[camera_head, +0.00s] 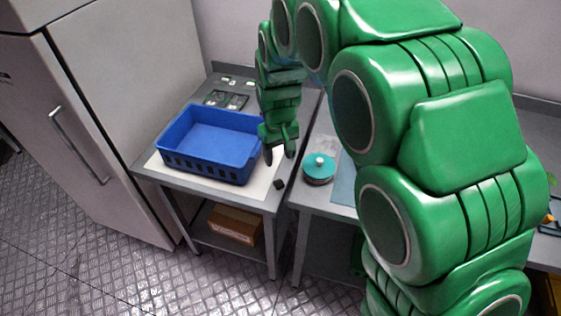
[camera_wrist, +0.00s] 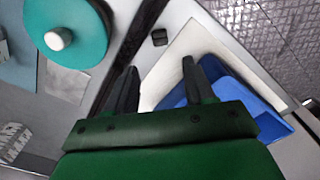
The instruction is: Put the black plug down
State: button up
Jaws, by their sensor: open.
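The black plug (camera_head: 279,184) is a small dark block on the table at the left, near its front right corner. It lies beside the white mat and close to the gap between the two tables. The plug also shows in the wrist view (camera_wrist: 159,37), beyond my fingertips and apart from them. My gripper (camera_head: 279,158) is open and empty above the right side of the left table, to the right of the blue crate. In the wrist view my two dark fingers (camera_wrist: 163,72) are spread with nothing between them.
A blue crate (camera_head: 170,158) stands empty on the white mat (camera_head: 258,190). A teal round lid with a white knob (camera_head: 319,178) is on the table at the right. A cardboard box (camera_head: 234,225) sits on the lower shelf. A grey cabinet (camera_head: 100,150) stands at left.

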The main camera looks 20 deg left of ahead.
jog(key=shift+r, duration=0.25)
jog(key=shift+d, duration=0.1)
jog(key=s+d+r+m, duration=0.1)
jog(key=s+d+r, duration=0.2)
jog(key=d, duration=0.4)
jog(key=s+d+r+m, duration=0.2)
jog(key=s+d+r, duration=0.15)
jog(key=d, duration=0.35)
jog(key=s+d+r+m, duration=0.1)
jog(key=s+d+r, duration=0.2)
jog(key=d, duration=0.4)
jog(key=s+d+r+m+g, duration=0.1)
jog(key=s+d+m, duration=0.1)
jog(key=s+d, duration=0.4)
jog(key=s+d+r+m, duration=0.2)
jog(key=s+d, duration=0.4)
jog(key=s, duration=0.7)
jog(key=shift+r+m+g, duration=0.2)
jog(key=shift+m+g, duration=0.2)
jog(key=shift+m, duration=0.1)
